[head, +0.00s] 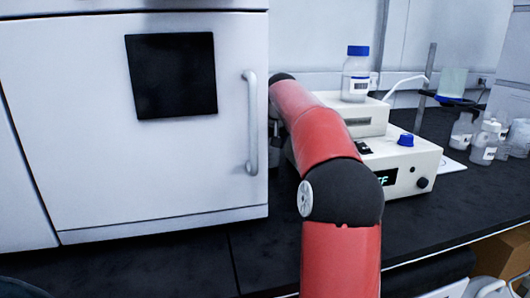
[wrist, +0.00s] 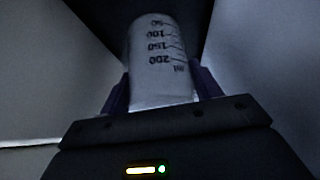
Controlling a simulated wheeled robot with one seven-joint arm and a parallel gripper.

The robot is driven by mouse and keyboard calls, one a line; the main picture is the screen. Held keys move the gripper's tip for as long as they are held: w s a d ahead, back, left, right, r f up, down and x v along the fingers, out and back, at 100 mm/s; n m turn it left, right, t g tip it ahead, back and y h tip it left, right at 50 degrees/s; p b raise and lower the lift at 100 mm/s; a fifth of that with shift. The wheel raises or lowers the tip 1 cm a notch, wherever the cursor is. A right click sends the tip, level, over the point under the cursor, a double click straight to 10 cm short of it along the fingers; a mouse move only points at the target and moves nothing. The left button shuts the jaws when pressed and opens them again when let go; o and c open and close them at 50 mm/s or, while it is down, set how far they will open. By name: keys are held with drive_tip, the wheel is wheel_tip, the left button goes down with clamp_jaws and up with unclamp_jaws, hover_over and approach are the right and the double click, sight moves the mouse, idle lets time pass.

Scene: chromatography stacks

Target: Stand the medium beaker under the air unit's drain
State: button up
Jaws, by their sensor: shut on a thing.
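The beaker (wrist: 158,62) is in my gripper (wrist: 161,88) in the wrist view. It is whitish and clear, with dark marks from 50 to 200 ml. The gripper is shut on it, one finger on each side. In the head view my red arm reaches away into the gap between the white cabinet and the pale instruments, and hides the gripper and the beaker. The air unit's drain cannot be made out in either view. Whether the beaker touches the surface below it cannot be told.
A large white cabinet (head: 100,180) with a dark window and a vertical handle (head: 251,125) stands close left of my arm. Stacked pale instruments (head: 415,160) and a blue-capped bottle (head: 356,75) stand right. Pale walls flank the gripper. The front bench (head: 170,265) is clear.

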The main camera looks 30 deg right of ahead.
drive_tip(key=shift+f, duration=0.55)
drive_tip(key=shift+r, duration=0.15)
drive_tip(key=o, duration=1)
